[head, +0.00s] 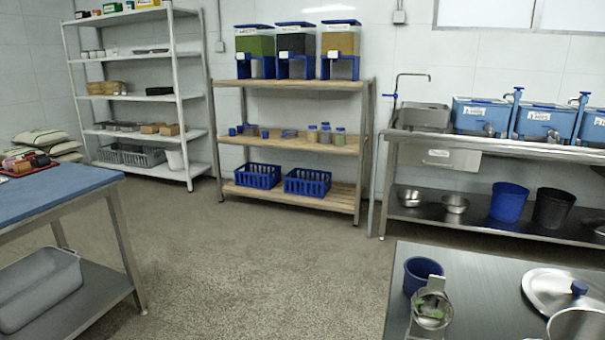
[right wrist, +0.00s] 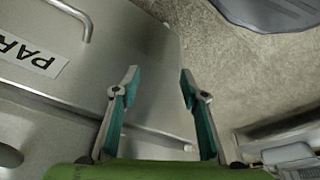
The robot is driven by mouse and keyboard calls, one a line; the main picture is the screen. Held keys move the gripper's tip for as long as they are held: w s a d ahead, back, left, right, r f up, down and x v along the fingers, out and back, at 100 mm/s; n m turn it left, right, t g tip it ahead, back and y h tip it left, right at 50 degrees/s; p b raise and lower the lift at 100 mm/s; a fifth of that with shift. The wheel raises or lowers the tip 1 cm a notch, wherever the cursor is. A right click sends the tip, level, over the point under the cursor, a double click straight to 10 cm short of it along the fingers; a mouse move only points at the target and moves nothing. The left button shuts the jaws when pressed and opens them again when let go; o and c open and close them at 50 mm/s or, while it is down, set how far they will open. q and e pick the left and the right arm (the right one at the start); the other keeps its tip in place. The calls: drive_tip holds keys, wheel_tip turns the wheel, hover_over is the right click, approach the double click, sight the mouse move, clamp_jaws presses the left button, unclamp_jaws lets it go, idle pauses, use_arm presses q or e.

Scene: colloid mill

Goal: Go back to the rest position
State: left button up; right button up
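My right gripper (right wrist: 159,72) is open in the right wrist view, its two teal-padded fingers apart with nothing between them. It hangs beside a steel surface (right wrist: 95,62) that carries a white label reading "PAR" and a bent metal handle. Speckled floor (right wrist: 222,65) shows beyond the fingertips. Neither gripper shows in the head view, and my left gripper is out of both views.
A steel table (head: 475,300) at lower right holds a blue cup (head: 421,274), a metal vessel with green contents (head: 431,310) and a round lid (head: 560,290). A blue-topped table (head: 50,197) stands left. Shelves and sinks line the back wall; the middle floor is clear.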

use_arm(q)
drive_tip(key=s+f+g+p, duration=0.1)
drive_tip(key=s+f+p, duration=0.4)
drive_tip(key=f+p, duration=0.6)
use_arm(e)
drive_tip(key=s+f+g, duration=0.1)
drive_tip(key=s+f, duration=0.4)
drive_tip(key=f, duration=0.7)
use_arm(q)
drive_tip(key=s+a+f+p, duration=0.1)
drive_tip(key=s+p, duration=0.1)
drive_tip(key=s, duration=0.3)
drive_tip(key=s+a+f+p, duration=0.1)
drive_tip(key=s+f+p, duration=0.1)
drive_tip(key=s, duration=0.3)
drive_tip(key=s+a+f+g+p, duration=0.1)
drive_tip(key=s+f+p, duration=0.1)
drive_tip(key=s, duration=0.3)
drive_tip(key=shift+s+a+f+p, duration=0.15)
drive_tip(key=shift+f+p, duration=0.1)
drive_tip(key=shift+p, duration=0.6)
use_arm(e)
drive_tip(key=s+d+f, duration=0.1)
drive_tip(key=s+f, duration=0.1)
drive_tip(key=s, duration=0.5)
drive_tip(key=s+d+f+g, duration=0.1)
drive_tip(key=s+d+f, duration=0.1)
drive_tip(key=s, duration=0.6)
drive_tip(key=shift+s+f, duration=0.15)
drive_tip(key=shift+f, duration=0.1)
